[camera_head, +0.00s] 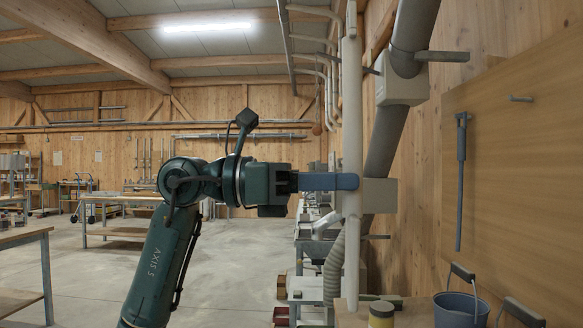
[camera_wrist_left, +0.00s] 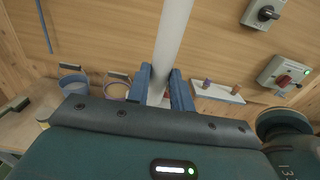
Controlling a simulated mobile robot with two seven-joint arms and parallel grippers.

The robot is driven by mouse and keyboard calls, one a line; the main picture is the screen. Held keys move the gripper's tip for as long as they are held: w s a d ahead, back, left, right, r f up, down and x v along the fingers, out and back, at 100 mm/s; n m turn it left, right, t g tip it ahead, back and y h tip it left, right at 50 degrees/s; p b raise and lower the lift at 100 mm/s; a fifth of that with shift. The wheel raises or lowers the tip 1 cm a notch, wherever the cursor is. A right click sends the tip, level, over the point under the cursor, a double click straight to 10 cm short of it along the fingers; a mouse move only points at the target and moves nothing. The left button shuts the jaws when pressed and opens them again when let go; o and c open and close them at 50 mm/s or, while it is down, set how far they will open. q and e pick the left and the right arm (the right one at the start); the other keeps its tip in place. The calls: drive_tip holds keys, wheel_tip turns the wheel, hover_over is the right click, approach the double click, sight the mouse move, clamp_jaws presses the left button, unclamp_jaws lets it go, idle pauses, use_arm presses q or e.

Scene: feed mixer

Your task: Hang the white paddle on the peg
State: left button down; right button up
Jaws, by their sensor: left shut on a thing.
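The white paddle (camera_head: 351,110) stands almost upright in the head view, a long pale shaft running from the top edge down to the bench. My left gripper (camera_head: 345,182) is shut on it, with a blue finger across the shaft. In the left wrist view the white shaft (camera_wrist_left: 172,40) rises between the two blue fingers (camera_wrist_left: 160,88). A bare peg (camera_head: 521,98) sticks out of the wooden board at the upper right, apart from the paddle. A grey paddle (camera_head: 460,185) hangs on the board to its left. My right gripper is not in view.
A thick grey pipe (camera_head: 386,140) slants behind the paddle. The wooden board (camera_head: 545,190) fills the right side. Switch boxes (camera_wrist_left: 286,72) show in the left wrist view.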

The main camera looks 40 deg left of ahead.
use_arm(q)
drive_tip(key=p+x, duration=0.2)
drive_tip(key=x, duration=0.6)
drive_tip(key=shift+w+d, duration=0.25)
drive_tip(key=shift+a, duration=0.1)
idle(0.4)
